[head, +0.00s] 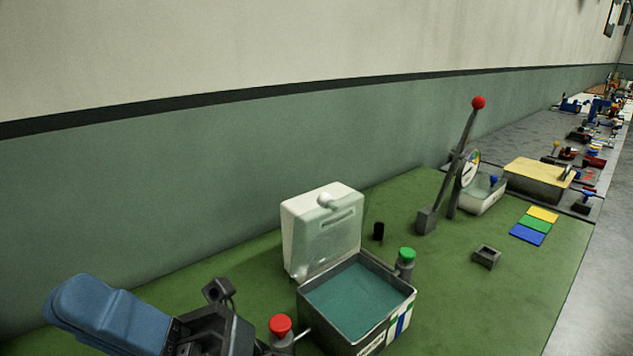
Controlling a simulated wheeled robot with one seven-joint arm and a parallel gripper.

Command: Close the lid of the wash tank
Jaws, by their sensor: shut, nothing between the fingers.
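The wash tank (404,311) is an open box with teal liquid or a teal floor inside, standing on the green bench top. Its white lid (322,240) is open and stands nearly upright along the tank's back left edge, with a small knob near its top. My gripper (258,346) is at the bottom of the head view, left of the tank and apart from the lid. It is shut and holds nothing. Its fingertips are partly hidden near the frame's lower edge.
A red-capped bottle (281,328) stands between my gripper and the tank. A green-capped bottle (406,262) stands behind the tank's right side. A tall red-knobbed lever (447,180) rises farther back. A small grey box (486,257) and coloured cards (533,224) lie to the right.

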